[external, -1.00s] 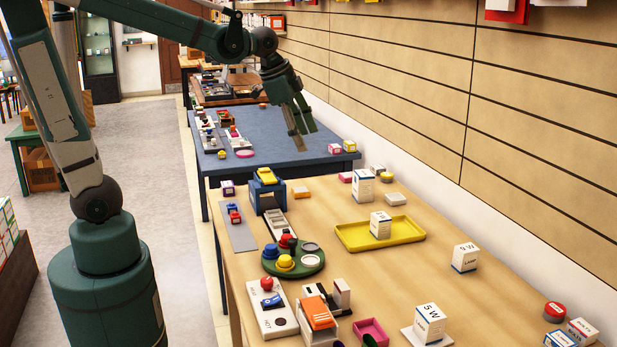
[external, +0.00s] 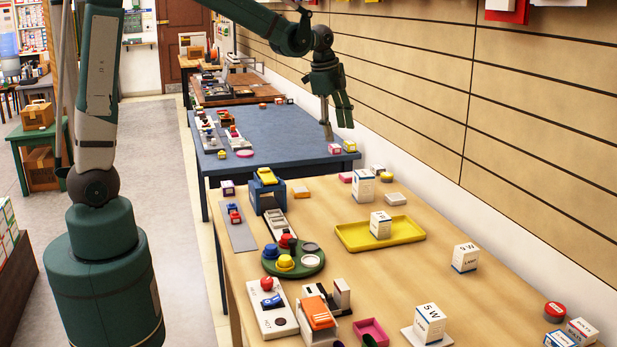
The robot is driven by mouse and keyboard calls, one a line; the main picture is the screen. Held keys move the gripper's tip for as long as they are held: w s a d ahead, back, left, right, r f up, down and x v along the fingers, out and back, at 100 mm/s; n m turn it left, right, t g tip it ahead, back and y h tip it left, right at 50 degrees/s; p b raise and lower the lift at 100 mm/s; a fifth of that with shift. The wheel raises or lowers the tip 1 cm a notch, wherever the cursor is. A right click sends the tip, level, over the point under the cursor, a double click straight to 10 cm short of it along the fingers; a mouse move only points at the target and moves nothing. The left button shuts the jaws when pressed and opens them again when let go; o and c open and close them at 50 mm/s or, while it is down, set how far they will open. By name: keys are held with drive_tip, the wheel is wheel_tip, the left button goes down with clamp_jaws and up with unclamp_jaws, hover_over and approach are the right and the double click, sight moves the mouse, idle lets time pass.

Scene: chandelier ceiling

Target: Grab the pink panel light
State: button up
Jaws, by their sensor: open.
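I cannot tell which is the panel light.
The wooden table (external: 410,275) in front holds a yellow tray (external: 352,240), white lamp boxes (external: 465,258), a green round stand (external: 300,268) and toy-like parts. The slatted wall (external: 430,100) runs close on the right. The blue table's middle is clear.

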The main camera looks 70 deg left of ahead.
drive_tip(key=w+a+f+m+g+p, duration=0.1)
drive_tip(key=w+a+f+m+p, duration=0.2)
drive_tip(key=w+a+f, duration=0.45)
drive_tip(key=m+g+p, duration=0.2)
drive_tip(key=m+p, duration=0.1)
drive_tip(key=m, duration=0.1)
approach(348, 175)
drive_tip(key=shift+a+h, duration=0.2)
drive_tip(key=shift+h, duration=0.2)
drive_tip(key=shift+w+a+f, duration=0.1)
drive_tip(key=shift+a+f, duration=0.2)
drive_tip(key=shift+f, duration=0.15)
drive_tip(key=shift+f, duration=1.25)
drive_tip(key=shift+f+b, duration=0.45)
drive_tip(key=shift+f, duration=2.2)
